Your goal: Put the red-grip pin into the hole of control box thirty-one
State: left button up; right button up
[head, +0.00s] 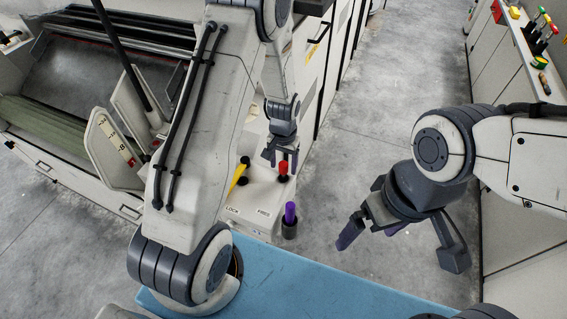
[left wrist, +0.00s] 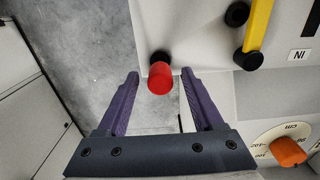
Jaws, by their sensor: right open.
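The red-grip pin (head: 283,168) stands at the edge of a pale box top (head: 262,196) marked LOCK and FREE, with a black part at its base. It also shows in the left wrist view (left wrist: 160,79). My left gripper (head: 279,157) is open just above it. In the left wrist view the red grip lies between the two spread purple fingers (left wrist: 162,82), near their tips, with gaps on both sides. My right gripper (head: 398,240) is open and empty over the floor on the right. I cannot read a number thirty-one on any box.
A yellow lever (head: 239,174) with black knobs stands beside the red pin. A purple-grip piece (head: 290,213) stands in a dark holder near the box. A blue surface (head: 310,285) lies in front. Machines line both sides; the aisle floor (head: 370,90) is clear.

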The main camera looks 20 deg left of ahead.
pick_arm(q)
jog(key=shift+r, duration=0.15)
notch_tip(320, 180, up, 10)
jog(key=b, duration=0.1)
jog(key=shift+r+b, duration=0.15)
jog(key=shift+b, duration=0.25)
pick_arm(e)
jog(key=shift+f, duration=0.85)
pick_arm(q)
jog(key=s+d+r+m, duration=0.3)
jog(key=s+d+r, duration=0.45)
jog(key=d, duration=0.25)
jog(key=s+d+r+m, duration=0.1)
jog(key=s+d+m, duration=0.1)
jog(key=s, duration=0.6)
jog(key=s+d+r+m+h, duration=0.1)
jog(key=s+d+r, duration=0.1)
jog(key=s, duration=0.6)
jog(key=shift+m, duration=0.4)
jog(key=shift+c, duration=0.2)
pick_arm(e)
jog(key=shift+c, duration=0.3)
